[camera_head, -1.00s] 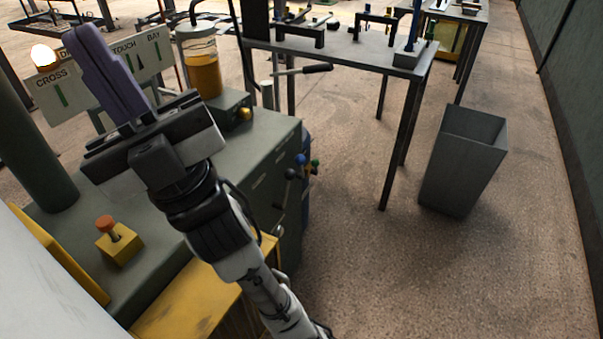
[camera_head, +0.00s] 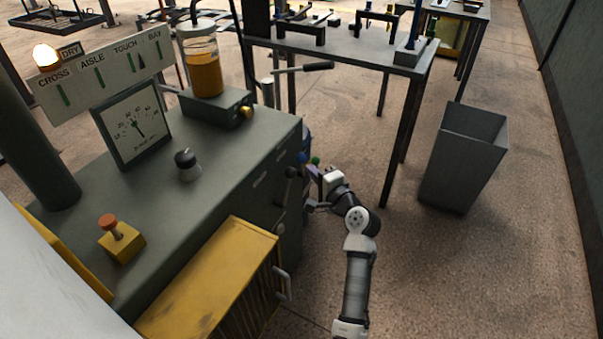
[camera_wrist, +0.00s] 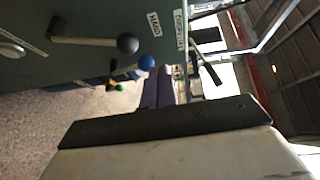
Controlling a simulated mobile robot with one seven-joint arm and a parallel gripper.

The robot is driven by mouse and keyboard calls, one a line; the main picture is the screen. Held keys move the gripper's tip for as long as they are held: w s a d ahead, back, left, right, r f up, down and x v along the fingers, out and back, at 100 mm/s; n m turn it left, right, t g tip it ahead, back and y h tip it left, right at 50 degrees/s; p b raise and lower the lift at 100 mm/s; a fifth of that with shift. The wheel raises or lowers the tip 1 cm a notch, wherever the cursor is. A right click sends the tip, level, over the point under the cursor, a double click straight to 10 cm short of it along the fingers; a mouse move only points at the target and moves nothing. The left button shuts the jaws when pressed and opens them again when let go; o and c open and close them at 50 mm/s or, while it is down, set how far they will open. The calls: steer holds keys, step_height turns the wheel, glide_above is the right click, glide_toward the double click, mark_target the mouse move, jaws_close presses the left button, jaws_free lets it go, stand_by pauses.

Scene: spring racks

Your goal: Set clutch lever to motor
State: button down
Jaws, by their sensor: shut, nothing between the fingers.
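My gripper (camera_head: 319,180) is low beside the right side of the grey-green cabinet, close to the levers; it is shut and empty. Its purple fingers (camera_wrist: 158,90) show together in the wrist view. A lever with a black ball knob (camera_wrist: 128,43) stands out from the cabinet panel there, up and left of the fingers and apart from them. A small label beside it appears to read HAND; another is too small to read. The knob (camera_head: 291,172) shows at the cabinet's side in the head view. I cannot tell for certain that this is the clutch lever.
Blue (camera_head: 302,157) and green (camera_head: 315,161) knobs sit close to my gripper. The cabinet (camera_head: 235,170) carries a dial (camera_head: 133,125) and a jar (camera_head: 203,62). A yellow slatted box (camera_head: 215,275) is in front. A table (camera_head: 345,48) and grey bin (camera_head: 462,160) stand right, with open floor between.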

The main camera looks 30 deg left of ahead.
steer(key=d+f, duration=0.1)
steer(key=f+m+g, duration=0.1)
steer(key=f, duration=0.1)
steer(key=d+f+m, duration=0.1)
steer(key=f, duration=0.1)
steer(key=shift+s+d, duration=0.1)
steer(key=shift+d, duration=0.25)
steer(key=shift+a, duration=0.15)
steer(key=x, duration=0.9)
steer(key=shift+a+p, duration=0.35)
steer(key=shift+p, duration=0.1)
steer(key=shift+f, duration=0.15)
